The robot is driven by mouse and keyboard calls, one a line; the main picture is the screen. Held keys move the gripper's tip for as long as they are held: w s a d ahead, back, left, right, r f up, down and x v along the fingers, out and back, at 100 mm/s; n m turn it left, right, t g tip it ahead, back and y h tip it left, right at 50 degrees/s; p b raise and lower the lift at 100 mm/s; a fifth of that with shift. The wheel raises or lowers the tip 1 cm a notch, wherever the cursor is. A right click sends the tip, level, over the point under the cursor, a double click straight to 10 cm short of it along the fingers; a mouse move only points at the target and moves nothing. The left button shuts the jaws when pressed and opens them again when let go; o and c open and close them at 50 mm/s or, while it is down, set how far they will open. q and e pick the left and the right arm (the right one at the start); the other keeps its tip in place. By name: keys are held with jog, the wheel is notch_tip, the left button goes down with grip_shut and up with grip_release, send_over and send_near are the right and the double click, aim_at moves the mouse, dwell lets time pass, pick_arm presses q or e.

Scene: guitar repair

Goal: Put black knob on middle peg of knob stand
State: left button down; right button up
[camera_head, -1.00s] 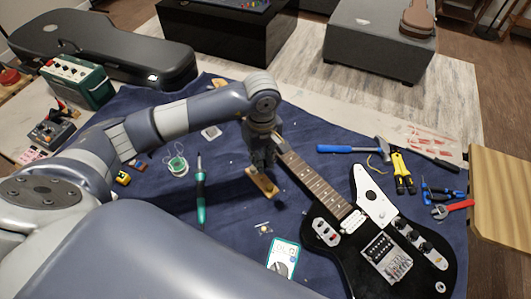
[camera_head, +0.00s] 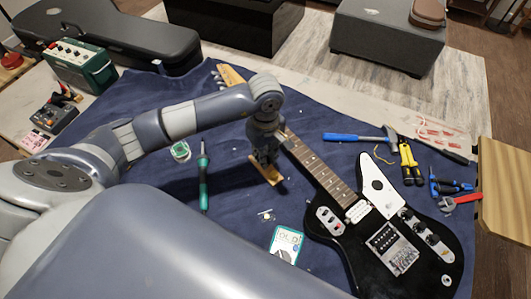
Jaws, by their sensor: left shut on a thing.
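The knob stand (camera_head: 269,175) is a small wooden strip lying on the blue mat, just left of the guitar neck. My left gripper (camera_head: 267,160) points down over the stand, fingers close together, shut on the black knob. The knob itself is not clearly seen among the dark fingers. The gripper covers the middle of the stand, so the pegs are hidden and I cannot tell whether the knob touches the middle one. My right gripper is not in view.
A black electric guitar (camera_head: 348,232) lies close to the right of the stand. A green-handled soldering iron (camera_head: 203,183) and solder spool (camera_head: 181,151) lie to the left. A hammer (camera_head: 356,138) and pliers (camera_head: 409,162) lie at the right.

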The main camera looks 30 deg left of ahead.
pick_arm(q)
jog(key=shift+f+b, duration=0.3)
jog(key=shift+b, duration=0.1)
dwell(0.5)
jog(key=shift+f, duration=0.1)
dwell(0.4)
jog(key=shift+f+b, duration=0.15)
jog(key=shift+b, duration=0.4)
dwell(0.3)
dwell(0.5)
jog(key=shift+f+b, duration=0.5)
jog(key=shift+b, duration=0.15)
dwell(0.4)
jog(key=c, duration=1)
grip_release()
jog(key=shift+o, duration=0.2)
jog(key=shift+r, duration=0.15)
